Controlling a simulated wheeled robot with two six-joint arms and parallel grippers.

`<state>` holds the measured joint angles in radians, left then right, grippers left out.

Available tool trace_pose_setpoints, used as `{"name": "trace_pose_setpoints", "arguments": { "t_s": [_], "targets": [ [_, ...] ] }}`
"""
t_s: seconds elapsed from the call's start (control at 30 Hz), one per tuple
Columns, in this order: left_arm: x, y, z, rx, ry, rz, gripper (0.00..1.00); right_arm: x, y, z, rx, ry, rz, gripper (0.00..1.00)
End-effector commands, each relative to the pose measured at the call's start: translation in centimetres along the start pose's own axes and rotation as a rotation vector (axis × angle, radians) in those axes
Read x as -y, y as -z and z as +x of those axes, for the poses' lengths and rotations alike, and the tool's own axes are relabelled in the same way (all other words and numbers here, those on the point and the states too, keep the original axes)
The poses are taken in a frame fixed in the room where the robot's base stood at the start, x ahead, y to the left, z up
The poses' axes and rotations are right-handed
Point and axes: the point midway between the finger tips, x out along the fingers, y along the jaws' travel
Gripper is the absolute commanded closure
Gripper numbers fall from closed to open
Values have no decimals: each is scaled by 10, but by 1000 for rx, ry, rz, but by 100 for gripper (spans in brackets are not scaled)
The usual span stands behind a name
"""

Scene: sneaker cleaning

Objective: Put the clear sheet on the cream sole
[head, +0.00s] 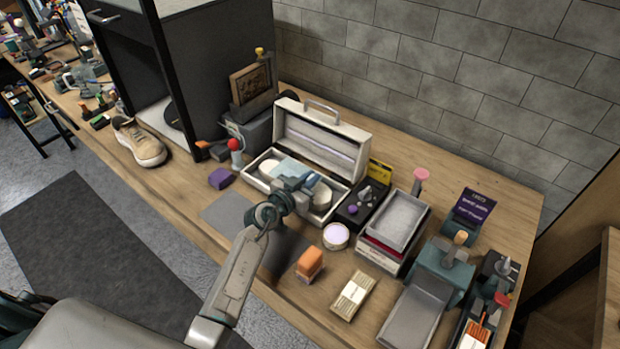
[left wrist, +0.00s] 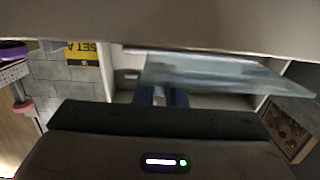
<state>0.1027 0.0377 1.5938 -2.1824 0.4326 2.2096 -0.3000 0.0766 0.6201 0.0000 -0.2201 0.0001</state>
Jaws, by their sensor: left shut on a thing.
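My left gripper (head: 304,184) is shut on the clear sheet (head: 290,167), a thin pale-blue translucent piece, over the open white case (head: 352,160). In the left wrist view, the sheet (left wrist: 225,74) spreads out beyond the blue fingertips (left wrist: 160,96). Two pale, sole-like shapes lie in the case: one (head: 270,171) left of the gripper, partly covered by the sheet, and one (head: 321,196) right of it, partly behind the gripper. I cannot tell for certain which is the cream sole, or whether the sheet touches either. My right gripper is not in view.
A red-topped bottle (head: 235,150) and a dark box with a framed picture (head: 250,84) stand behind left. A black tray (head: 362,205) and a stack of grey trays (head: 398,221) stand right. An orange block (head: 309,265) lies in front. A sneaker (head: 140,143) stands far left.

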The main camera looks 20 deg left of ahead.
Motion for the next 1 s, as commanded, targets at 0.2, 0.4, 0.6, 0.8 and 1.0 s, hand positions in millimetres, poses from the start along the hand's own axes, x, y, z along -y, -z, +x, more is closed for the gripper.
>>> {"name": "trace_pose_setpoints", "arguments": {
  "t_s": [0.2,0.4,0.6,0.8,1.0],
  "targets": [
    [-3,-16,-2,24,-5,-13,68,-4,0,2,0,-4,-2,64],
    [-4,-16,-2,24,-5,-14,68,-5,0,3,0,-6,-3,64],
    [-3,-4,-4,23,-6,-13,68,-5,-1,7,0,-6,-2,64],
    [-2,-2,-51,23,-4,-9,68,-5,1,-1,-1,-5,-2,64],
    [-2,2,-93,19,-4,-6,68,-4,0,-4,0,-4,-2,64]
  ]
}}
